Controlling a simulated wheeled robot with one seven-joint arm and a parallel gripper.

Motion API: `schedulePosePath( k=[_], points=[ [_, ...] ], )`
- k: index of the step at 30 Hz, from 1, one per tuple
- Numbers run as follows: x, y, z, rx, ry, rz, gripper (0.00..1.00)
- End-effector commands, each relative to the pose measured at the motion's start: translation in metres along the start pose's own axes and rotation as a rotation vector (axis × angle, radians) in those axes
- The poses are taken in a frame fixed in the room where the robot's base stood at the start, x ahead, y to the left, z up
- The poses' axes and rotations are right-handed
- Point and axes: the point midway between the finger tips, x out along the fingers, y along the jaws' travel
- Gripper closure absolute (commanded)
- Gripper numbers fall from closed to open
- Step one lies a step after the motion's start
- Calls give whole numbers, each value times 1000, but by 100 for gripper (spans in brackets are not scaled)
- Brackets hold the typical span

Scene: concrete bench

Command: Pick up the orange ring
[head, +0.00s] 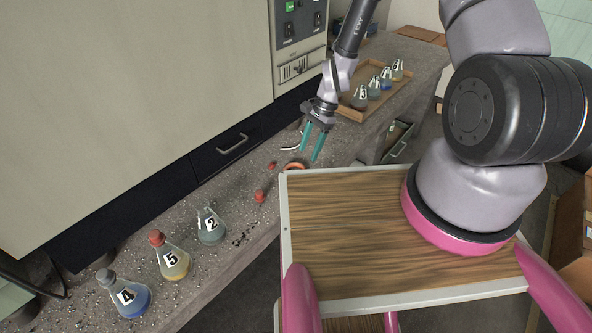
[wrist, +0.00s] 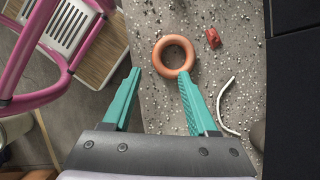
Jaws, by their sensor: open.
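The orange ring (wrist: 160,46) lies flat on the speckled concrete bench (wrist: 200,14) in the wrist view, just beyond my fingertips. In the head view the ring (head: 295,165) is partly hidden behind the edge of my wooden-topped base. My gripper (wrist: 158,72) is open and empty, its two teal fingers apart. The right fingertip appears close to the ring's lower right edge; I cannot tell whether they touch. In the head view my gripper (head: 314,143) hangs over the bench, fingers pointing down near the ring.
A red stopper (wrist: 212,38) and a white curved piece (wrist: 228,107) lie right of the ring in the wrist view. Numbered flasks (head: 172,262) stand at the bench's near left. A wooden tray (head: 352,113) holds several flasks behind my gripper. A cabinet (head: 150,90) borders the bench.

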Motion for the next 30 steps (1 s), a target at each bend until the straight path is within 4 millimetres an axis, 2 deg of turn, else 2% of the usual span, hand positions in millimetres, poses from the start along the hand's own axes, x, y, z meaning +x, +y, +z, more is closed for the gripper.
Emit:
schedulePosePath(
  k=[3,10,18,27,28,30],
  points=[
    [18,1,0,-1,-1,2,41],
    [36,2,-1,0,-1,2,41],
    [74,4,-4,-2,0,1,41],
    [80,3,-4,-2,1,-1,41],
    [80,3,-4,-2,1,0,45],
    [80,3,-4,-2,1,0,72]
  ],
)
